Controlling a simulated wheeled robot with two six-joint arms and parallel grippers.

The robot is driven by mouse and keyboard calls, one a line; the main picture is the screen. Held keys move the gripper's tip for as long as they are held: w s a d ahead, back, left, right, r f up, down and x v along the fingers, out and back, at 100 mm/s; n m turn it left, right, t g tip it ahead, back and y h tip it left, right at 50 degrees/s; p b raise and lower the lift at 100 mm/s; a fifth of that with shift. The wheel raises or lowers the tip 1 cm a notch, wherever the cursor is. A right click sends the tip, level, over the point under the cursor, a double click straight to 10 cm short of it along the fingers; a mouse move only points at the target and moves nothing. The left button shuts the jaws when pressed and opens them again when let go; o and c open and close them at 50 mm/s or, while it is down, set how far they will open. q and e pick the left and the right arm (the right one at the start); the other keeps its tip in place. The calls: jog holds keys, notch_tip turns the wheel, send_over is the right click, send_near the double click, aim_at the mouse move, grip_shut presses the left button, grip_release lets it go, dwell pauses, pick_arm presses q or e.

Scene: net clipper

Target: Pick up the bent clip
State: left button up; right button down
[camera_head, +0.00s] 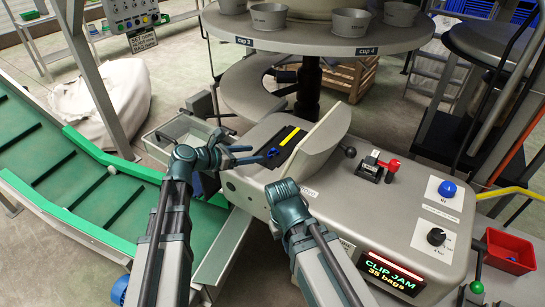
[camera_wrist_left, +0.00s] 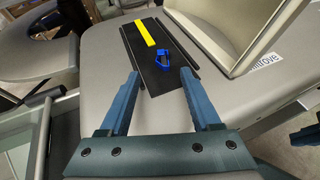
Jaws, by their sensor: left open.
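The bent clip, a small blue loop (camera_wrist_left: 162,58), lies on a black plate with a yellow stripe (camera_wrist_left: 128,38) in the left wrist view. In the head view the clip (camera_head: 272,152) is a small blue spot on the black plate. My left gripper (camera_wrist_left: 160,76) is open and empty. Its fingers point at the clip, which shows just beyond and between the fingertips, apart from them. In the head view the left gripper (camera_head: 252,155) reaches in from the left. My right gripper (camera_head: 287,195) is low over the machine; its fingers cannot be made out.
A curved grey guard (camera_head: 318,142) stands right beside the black plate. A red lever (camera_head: 390,165), a blue button (camera_head: 447,189) and a "CLIP JAM" display (camera_head: 391,274) are to the right. A green conveyor (camera_head: 75,190) is left; a round table with cups (camera_head: 320,38) is behind.

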aim_at(269, 152)
pick_arm(q)
jog(key=shift+w+d+f, duration=0.15)
jog(key=shift+w+d, duration=0.1)
jog(key=shift+d, duration=0.05)
jog(key=shift+d, duration=0.1)
jog(key=b+x, duration=0.2)
jog(key=x, duration=0.3)
jog(key=shift+s+d, duration=0.1)
grip_shut()
